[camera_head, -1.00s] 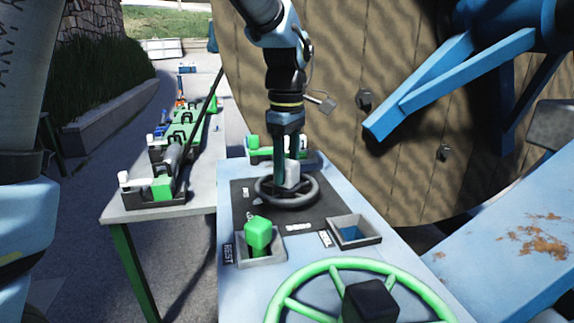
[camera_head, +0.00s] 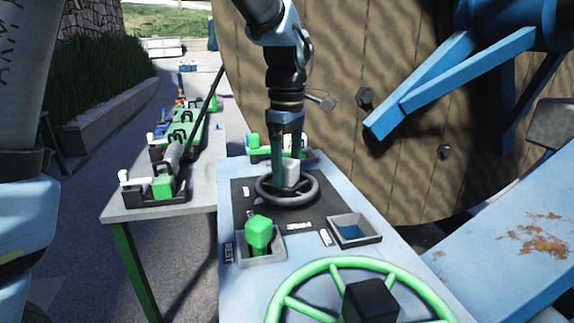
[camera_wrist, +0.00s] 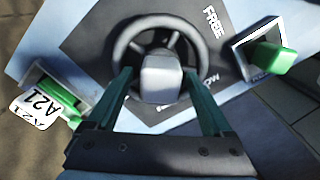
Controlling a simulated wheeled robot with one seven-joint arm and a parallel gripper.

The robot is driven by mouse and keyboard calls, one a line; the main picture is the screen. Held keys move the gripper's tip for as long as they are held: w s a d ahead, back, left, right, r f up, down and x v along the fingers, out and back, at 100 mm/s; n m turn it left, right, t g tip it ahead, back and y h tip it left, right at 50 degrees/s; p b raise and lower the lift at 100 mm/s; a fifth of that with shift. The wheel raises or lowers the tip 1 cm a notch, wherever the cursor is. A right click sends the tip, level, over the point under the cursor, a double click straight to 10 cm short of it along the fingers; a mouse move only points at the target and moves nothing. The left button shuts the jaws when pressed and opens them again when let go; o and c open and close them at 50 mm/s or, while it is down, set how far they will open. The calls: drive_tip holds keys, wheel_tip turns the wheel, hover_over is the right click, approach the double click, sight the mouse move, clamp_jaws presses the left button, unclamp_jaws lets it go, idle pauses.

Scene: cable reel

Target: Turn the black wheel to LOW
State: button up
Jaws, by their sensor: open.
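The black wheel (camera_head: 287,199) lies flat on a dark panel of the light-blue bench, with a pale grey block (camera_head: 291,172) standing on it. My gripper (camera_head: 287,165) points down over the wheel. In the wrist view the wheel (camera_wrist: 121,45) is at the top middle, and the block (camera_wrist: 162,80) stands between the spread fingers of my gripper (camera_wrist: 158,76). The fingers are apart, one on each side of the block; I cannot tell if either touches it. The label FREE (camera_wrist: 212,20) is readable. Another label, ending in OW, is partly hidden behind the right finger.
A green-knobbed lever (camera_head: 258,235) stands in a socket beside the label REST. An empty square socket (camera_head: 355,232) is to its right. A green handwheel (camera_head: 330,270) fills the front of the bench. The large wooden reel (camera_head: 410,160) rises behind on the right.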

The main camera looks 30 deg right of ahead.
drive_tip(key=shift+r, duration=0.1)
wheel_tip(320, 180, up, 11)
drive_tip(key=shift+f+b, duration=0.2)
drive_tip(key=shift+b, duration=0.9)
